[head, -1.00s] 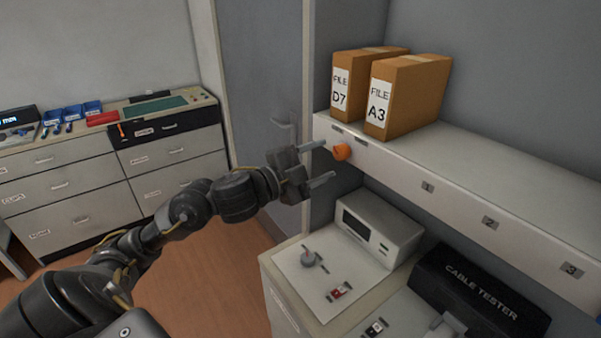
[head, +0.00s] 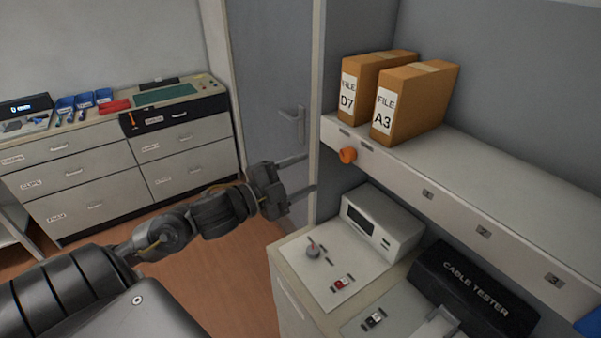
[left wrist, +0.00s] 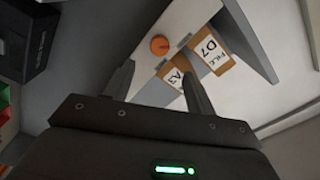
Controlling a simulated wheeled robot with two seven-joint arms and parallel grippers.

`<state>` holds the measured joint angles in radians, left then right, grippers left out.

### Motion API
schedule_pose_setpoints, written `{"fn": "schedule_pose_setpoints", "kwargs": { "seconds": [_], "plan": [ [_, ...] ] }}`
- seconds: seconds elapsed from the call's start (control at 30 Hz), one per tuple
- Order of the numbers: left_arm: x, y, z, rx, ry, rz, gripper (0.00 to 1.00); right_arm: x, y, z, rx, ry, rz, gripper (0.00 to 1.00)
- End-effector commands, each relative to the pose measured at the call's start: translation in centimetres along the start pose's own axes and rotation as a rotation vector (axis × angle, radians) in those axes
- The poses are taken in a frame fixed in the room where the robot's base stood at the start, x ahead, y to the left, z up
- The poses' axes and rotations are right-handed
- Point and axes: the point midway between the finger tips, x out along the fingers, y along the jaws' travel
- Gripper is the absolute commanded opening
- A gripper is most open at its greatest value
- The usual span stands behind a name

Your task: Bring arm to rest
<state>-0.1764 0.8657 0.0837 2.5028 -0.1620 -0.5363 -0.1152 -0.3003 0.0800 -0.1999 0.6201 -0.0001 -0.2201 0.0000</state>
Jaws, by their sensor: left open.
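My left gripper (head: 304,176) is open and empty in the head view, in the air left of the shelf (head: 480,185) and in front of the grey door. Its two fingers point right, apart from the orange knob (head: 348,155) on the shelf's front edge. In the left wrist view the open fingers (left wrist: 160,85) show with nothing between them held, and the orange knob (left wrist: 159,45) lies beyond them. My right gripper is not in view.
File boxes D7 (head: 350,100) and A3 (head: 400,110) stand on the shelf. Below are a white device (head: 395,228), a counter with switches (head: 300,258) and a black cable tester (head: 470,290). Drawers (head: 120,165) stand at the back left. Open floor lies between.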

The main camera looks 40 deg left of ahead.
Motion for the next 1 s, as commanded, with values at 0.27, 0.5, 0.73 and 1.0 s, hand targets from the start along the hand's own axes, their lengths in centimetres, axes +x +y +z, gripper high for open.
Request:
{"fn": "schedule_pose_setpoints", "kwargs": {
  "seconds": [0.27, 0.5, 0.73, 1.0],
  "plan": [
    [0.0, 0.0, 0.0, 0.0, 0.0, 0.0, 0.56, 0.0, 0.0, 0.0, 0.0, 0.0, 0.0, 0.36],
    [-0.3, 1.9, 1.3, -0.067, -0.07, 0.017, 0.56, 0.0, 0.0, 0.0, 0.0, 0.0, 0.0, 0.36],
    [-4.8, 13.9, 6.9, -0.445, -0.51, 0.15, 0.56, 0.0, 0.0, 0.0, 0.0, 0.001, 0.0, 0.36],
    [-13.7, 27.6, 6.2, -0.806, -0.984, 0.376, 0.56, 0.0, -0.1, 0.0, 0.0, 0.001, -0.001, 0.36]
  ]
}}
